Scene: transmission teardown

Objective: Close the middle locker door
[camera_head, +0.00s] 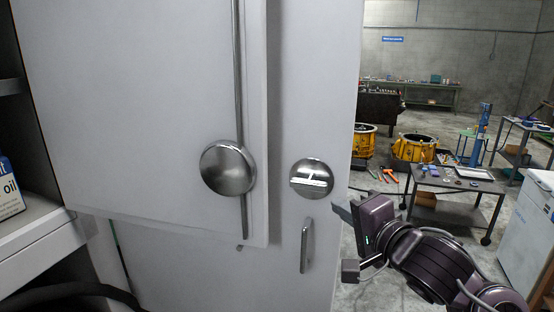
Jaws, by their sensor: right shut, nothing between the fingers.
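A white locker door panel (130,110) fills the left and middle of the view. It carries a vertical metal rod and a round metal knob (228,168). Its lower edge overlaps a second white door (315,110), which has a round metal lock plate (311,179) and a small upright handle (307,245). The panel stands in front of that door, beside an open shelf space at left. My right gripper (343,213) is shut and empty, just right of the second door's edge, apart from the knob and panel. My left gripper is not in view.
A shelf (40,225) with an oil box (8,188) is at far left. A dark curved tube (75,292) crosses the bottom left. At right, beyond my arm, are a grey work table (455,182), yellow round housings (414,148) and a white cabinet (530,235).

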